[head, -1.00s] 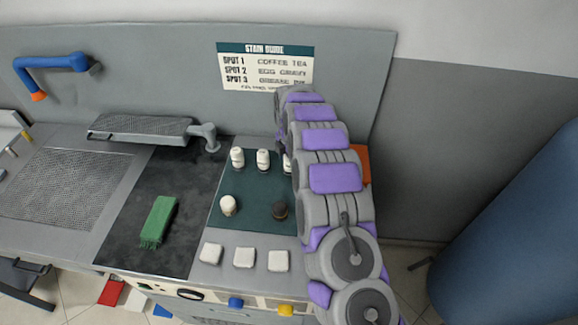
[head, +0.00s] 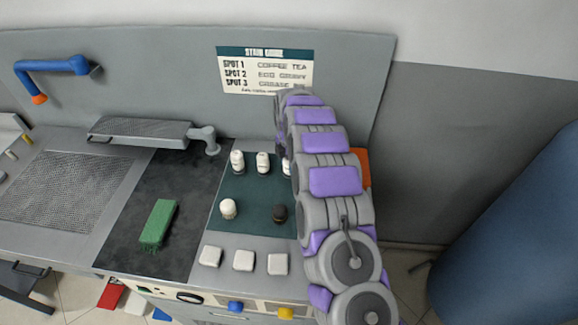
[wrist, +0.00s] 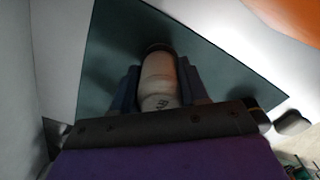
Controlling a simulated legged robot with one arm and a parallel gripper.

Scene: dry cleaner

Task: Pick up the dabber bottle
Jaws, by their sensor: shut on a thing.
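A pale cream bottle (wrist: 158,80) with a dark end and some dark lettering stands between the fingers of my gripper (wrist: 159,73) in the wrist view. The fingers are shut on its sides, over the dark green mat (wrist: 105,45). In the head view my purple and grey arm hides my gripper. A white bottle (head: 287,167) shows partly at the arm's left edge, at the back right of the mat (head: 245,199). I cannot tell whether the held bottle is clear of the mat.
Two white bottles (head: 238,161) (head: 263,162) stand left of my arm. A green brush (head: 158,223) lies left. An orange thing (head: 362,165) sits right of my arm.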

